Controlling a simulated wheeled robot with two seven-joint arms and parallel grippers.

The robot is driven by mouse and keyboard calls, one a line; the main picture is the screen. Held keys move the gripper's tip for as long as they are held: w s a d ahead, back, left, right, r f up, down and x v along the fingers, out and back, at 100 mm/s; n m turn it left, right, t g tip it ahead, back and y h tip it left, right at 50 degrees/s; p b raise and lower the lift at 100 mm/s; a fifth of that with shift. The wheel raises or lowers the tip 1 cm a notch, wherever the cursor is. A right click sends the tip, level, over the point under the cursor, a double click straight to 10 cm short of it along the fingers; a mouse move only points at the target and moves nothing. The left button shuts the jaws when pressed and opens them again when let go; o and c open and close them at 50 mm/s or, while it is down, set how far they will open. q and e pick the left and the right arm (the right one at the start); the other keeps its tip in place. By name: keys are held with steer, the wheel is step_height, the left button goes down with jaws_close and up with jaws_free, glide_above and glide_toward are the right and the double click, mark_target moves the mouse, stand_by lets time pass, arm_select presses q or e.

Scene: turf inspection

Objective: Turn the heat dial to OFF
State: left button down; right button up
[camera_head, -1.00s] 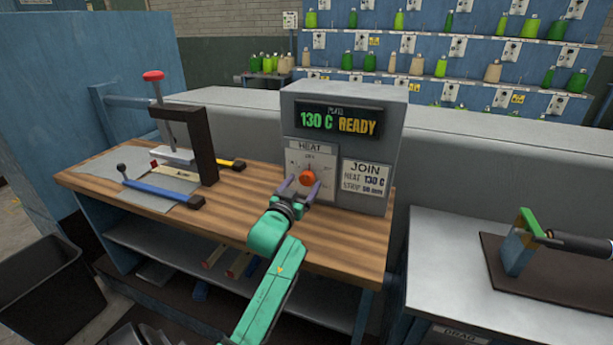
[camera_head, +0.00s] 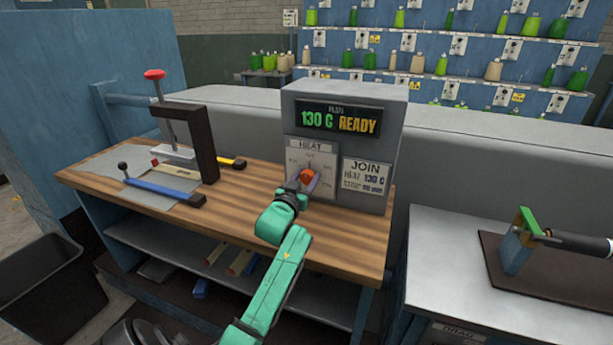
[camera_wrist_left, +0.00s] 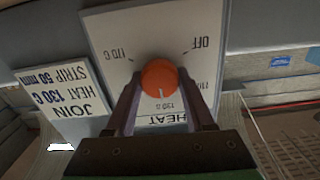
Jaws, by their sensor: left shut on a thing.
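The orange heat dial (camera_head: 307,174) sits on the white HEAT plate (camera_head: 321,160) on the front of the grey heater box (camera_head: 393,130). The box display (camera_head: 338,119) reads 130 C READY. My left gripper (camera_head: 308,183) is shut on the dial, with a finger on each side of it. In the left wrist view, the plate (camera_wrist_left: 110,35) looks upside down and the orange dial (camera_wrist_left: 160,79) stands between the fingertips (camera_wrist_left: 160,90). The dial's white mark points at the 130 C label. OFF is at the upper right there and 170 C at the upper left.
The heater box stands on a wooden bench (camera_head: 250,215) with a red-knobbed clamp (camera_head: 205,145) and a blue-handled tool (camera_head: 164,190) to the left. A JOIN card (camera_head: 366,176) is right of the dial. A grey table (camera_head: 440,250) stands at the right.

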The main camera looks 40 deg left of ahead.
arm_select(q)
steer(key=n+p, duration=0.4)
steer(key=n, duration=0.1)
steer(key=shift+r, duration=0.2)
steer(key=n+p, duration=0.1)
steer(key=n, duration=0.1)
steer(key=shift+a+n+p, duration=0.1)
steer(key=shift+n+p, duration=0.2)
steer(key=shift+p, duration=0.1)
steer(key=n+p, duration=0.2)
steer(key=n, duration=0.1)
steer(key=shift+f+n, duration=0.1)
steer(key=shift+n, duration=0.2)
steer(key=n+p, duration=0.1)
steer(key=n, duration=0.1)
steer(key=shift+n, duration=0.4)
steer(key=n+p, duration=0.1)
steer(key=n, duration=0.2)
steer(key=shift+f+n+p, duration=0.1)
steer(key=shift+n+p, duration=0.2)
steer(key=n+p, duration=0.1)
steer(key=n, duration=0.4)
steer(key=shift+n+p, duration=0.3)
steer(key=shift+n, duration=0.1)
steer(key=shift+c, duration=1.3)
jaws_free()
